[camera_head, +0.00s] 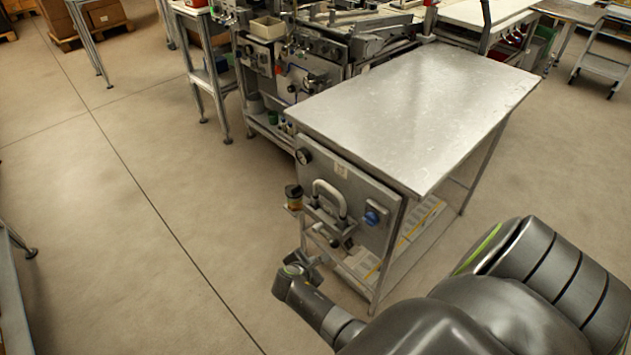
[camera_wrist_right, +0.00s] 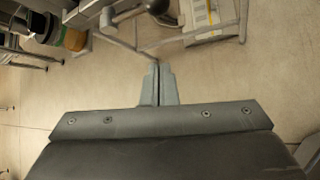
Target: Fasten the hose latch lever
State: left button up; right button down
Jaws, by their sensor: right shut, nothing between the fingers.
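A grey panel (camera_head: 373,190) is fixed to the end of a metal-topped table. A pale U-shaped hose or handle (camera_head: 330,196) stands out from it, with a metal latch assembly (camera_head: 328,222) below. A dark-ended lever part (camera_head: 347,243) seems to hang under that assembly; its exact position is too small to tell. My right gripper (camera_head: 299,263) is below and left of the latch, apart from it. In the right wrist view its fingers (camera_wrist_right: 159,72) are together and empty, with floor behind them. My left gripper is not in view.
The panel carries a round gauge (camera_head: 303,156) and a blue knob (camera_head: 372,217). A dark-lidded jar (camera_head: 293,195) stands on a small bracket at its left. The table top (camera_head: 420,105) is bare. Open floor (camera_head: 150,230) lies to the left; machinery (camera_head: 300,70) stands behind.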

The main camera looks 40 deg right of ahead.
jog(key=shift+v, duration=1.15)
jog(key=shift+w, duration=0.1)
jog(key=s+a+f+m+g+y, duration=0.2)
jog(key=s+f+m+y, duration=0.25)
jog(key=s+f, duration=1.05)
jog(key=s+f+m+y, duration=0.1)
jog(key=s+m, duration=0.3)
jog(key=s, duration=0.4)
jog(key=s+f+m+g+y, duration=0.1)
jog(key=s+f+m, duration=0.3)
jog(key=s, duration=0.4)
jog(key=s+f+m+y, duration=0.1)
jog(key=s+f+m, duration=0.2)
jog(key=s+m, duration=0.2)
jog(key=s, duration=0.3)
jog(key=shift+g+p, duration=0.3)
jog(key=shift+p, duration=0.1)
jog(key=shift+s+a+f, duration=0.1)
jog(key=shift+s+a, duration=0.05)
